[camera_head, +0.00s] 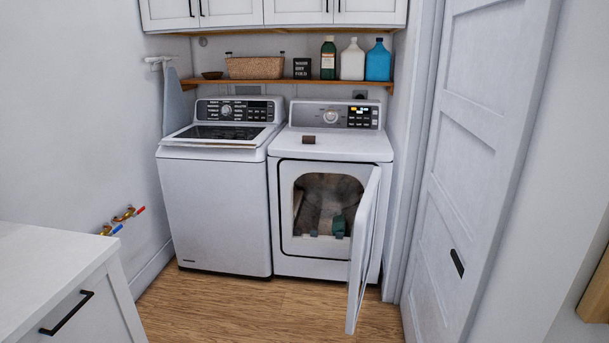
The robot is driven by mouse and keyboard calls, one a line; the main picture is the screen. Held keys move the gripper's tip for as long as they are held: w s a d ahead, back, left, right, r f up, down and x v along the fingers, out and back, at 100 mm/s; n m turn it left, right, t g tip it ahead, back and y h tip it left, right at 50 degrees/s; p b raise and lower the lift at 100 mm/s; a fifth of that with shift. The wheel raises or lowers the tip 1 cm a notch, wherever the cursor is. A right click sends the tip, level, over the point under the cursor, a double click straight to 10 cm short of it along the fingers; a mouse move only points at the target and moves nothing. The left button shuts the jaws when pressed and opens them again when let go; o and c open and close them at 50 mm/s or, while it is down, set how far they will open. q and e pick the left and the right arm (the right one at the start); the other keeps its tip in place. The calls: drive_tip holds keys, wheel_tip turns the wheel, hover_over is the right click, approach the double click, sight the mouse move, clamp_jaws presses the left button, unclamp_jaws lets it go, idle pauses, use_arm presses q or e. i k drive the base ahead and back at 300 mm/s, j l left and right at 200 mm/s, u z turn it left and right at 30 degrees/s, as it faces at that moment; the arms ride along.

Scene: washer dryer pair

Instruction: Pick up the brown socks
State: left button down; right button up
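Neither of my grippers is in view.
The dryer door (366,240) stands open toward me, with a green item (338,226) inside the drum. The washer (215,205) stands left with its lid shut. A shelf (290,82) with bottles and a basket (255,68) hangs above. A white cabinet (60,265) is front left. Wood floor (240,310) is clear.

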sight(306, 139)
drive_tip(key=i+j+u, duration=0.3)
drive_tip(key=i, duration=0.65)
drive_tip(key=i+u, duration=0.25)
drive_tip(key=i, duration=0.7)
